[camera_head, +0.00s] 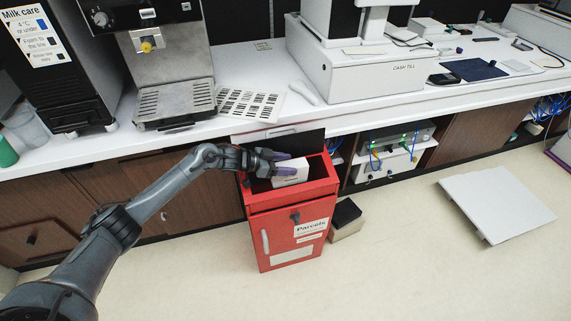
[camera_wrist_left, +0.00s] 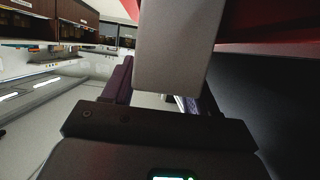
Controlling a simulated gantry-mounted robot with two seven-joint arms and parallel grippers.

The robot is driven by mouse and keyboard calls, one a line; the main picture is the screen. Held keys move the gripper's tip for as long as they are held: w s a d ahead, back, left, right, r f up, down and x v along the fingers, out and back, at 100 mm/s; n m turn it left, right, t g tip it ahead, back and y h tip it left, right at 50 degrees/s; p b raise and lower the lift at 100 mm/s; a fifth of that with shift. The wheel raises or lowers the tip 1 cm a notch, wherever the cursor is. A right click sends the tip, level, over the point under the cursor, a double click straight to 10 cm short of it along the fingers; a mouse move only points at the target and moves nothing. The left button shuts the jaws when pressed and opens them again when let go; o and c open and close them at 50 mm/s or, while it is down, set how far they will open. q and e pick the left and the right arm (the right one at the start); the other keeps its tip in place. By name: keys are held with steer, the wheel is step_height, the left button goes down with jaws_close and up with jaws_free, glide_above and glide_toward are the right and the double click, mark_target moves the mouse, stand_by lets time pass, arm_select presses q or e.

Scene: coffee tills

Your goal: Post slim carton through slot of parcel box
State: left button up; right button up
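The slim carton (camera_head: 290,173) is pale and box-shaped. My left gripper (camera_head: 273,161) is shut on it, with the purple fingers beside it, at the top of the red parcel box (camera_head: 285,226). The carton is over the box's dark top opening; its lower part is hidden by the front rim, so I cannot tell how deep it sits. In the left wrist view the carton (camera_wrist_left: 174,48) stands up between the fingers, with the red box edge (camera_wrist_left: 273,47) to its right. My right gripper is not in view.
The white counter (camera_head: 245,62) runs behind the box, with a cash till (camera_head: 362,72) and a coffee machine (camera_head: 165,60) on it. A small black-topped box (camera_head: 346,217) stands right of the parcel box. A white panel (camera_head: 497,204) lies on the otherwise clear floor at right.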

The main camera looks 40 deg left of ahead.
arm_select(q)
steer(key=o, duration=0.4)
steer(key=shift+s+a, duration=0.1)
steer(key=p+v, duration=0.3)
steer(key=v, duration=0.7)
steer(key=shift+s+r, duration=0.15)
steer(key=shift+s, duration=0.05)
steer(key=shift+a, duration=0.1)
stand_by(0.4)
